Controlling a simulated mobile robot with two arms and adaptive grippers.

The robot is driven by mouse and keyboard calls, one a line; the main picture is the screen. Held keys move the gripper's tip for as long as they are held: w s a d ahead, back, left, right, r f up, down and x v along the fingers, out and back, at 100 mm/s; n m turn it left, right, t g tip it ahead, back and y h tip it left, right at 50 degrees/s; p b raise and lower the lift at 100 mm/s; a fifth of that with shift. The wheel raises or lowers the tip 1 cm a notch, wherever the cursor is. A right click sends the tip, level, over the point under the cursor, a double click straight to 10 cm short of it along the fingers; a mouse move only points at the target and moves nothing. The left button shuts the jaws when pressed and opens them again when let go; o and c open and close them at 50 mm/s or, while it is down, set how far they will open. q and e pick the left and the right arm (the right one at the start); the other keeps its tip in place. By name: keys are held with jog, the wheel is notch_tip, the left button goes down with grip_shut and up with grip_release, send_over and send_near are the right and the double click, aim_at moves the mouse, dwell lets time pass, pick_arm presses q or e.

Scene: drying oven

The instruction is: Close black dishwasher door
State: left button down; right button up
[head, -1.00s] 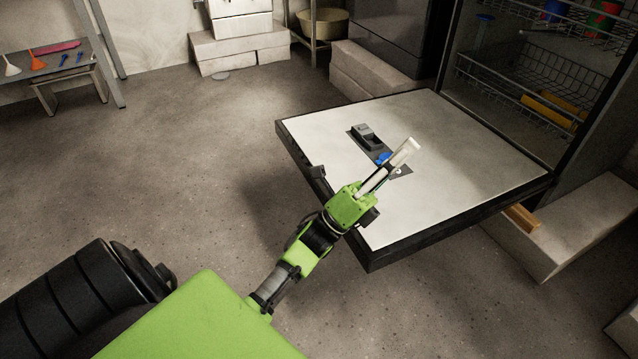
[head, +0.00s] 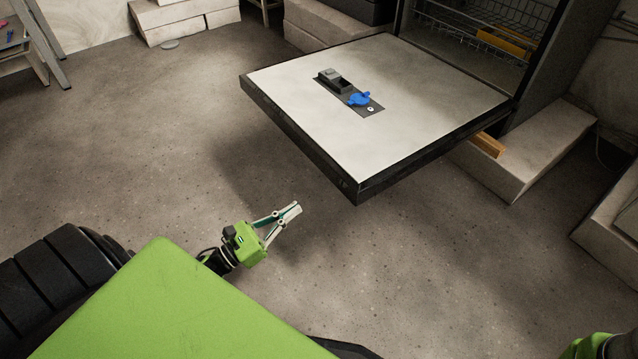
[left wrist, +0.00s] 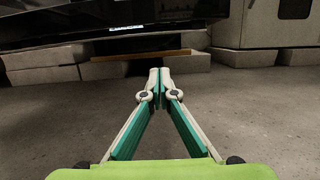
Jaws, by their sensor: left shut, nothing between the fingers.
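The dishwasher door (head: 290,134) is folded down flat, with its pale inner panel facing up and a black edge all round. A dispenser with a blue cap (head: 359,99) sits in that panel. My left gripper (head: 293,209) is shut and empty, in front of the door's near edge and apart from it. In the left wrist view, the shut fingertips (left wrist: 159,74) point ahead, and the door's dark edge (left wrist: 120,32) spans the upper left. My right gripper is not in view; only a green part shows at the lower right corner of the head view.
The dishwasher's wire rack (head: 480,30) with a yellow item shows in the open cavity at the top right. Pale blocks (head: 520,155) lie beside and under the machine. A small table stands at the upper left. The floor left of the door is clear.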

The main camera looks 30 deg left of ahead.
pick_arm(q)
jog(key=w+d+r+b, duration=0.2)
jog(key=w+d+r, duration=0.1)
jog(key=w+r, duration=0.3)
jog(key=shift+w+d+b, duration=0.25)
jog(key=shift+w+b, duration=0.1)
jog(key=shift+w, duration=0.75)
jog(key=shift+r, duration=0.15)
